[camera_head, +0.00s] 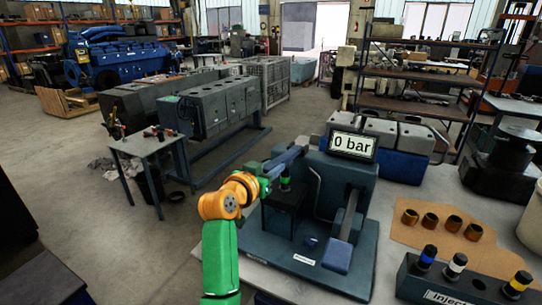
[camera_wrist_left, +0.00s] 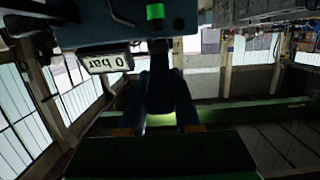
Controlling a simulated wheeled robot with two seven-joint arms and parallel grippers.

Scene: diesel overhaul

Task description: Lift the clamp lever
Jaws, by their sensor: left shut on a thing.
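The test bench (camera_head: 300,262) is a dark blue-grey stand on the table, with a display (camera_head: 352,146) reading "0 bar"; the display also shows in the left wrist view (camera_wrist_left: 108,62). My left gripper (camera_head: 292,157) reaches over the bench's left part, beside an upright piece with a green top (camera_head: 285,184). In the left wrist view my left gripper's fingers (camera_wrist_left: 165,85) are shut on a dark part under the green piece (camera_wrist_left: 155,12). I take this part to be the clamp lever; the fingers hide most of it. My right gripper is not in view.
A long lever with a flat paddle (camera_head: 338,254) slants down at the bench's right side. Several copper-coloured rings (camera_head: 430,221) lie on a tan mat at the right. An injector rack (camera_head: 450,285) with colour-capped pieces stands at the front right.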

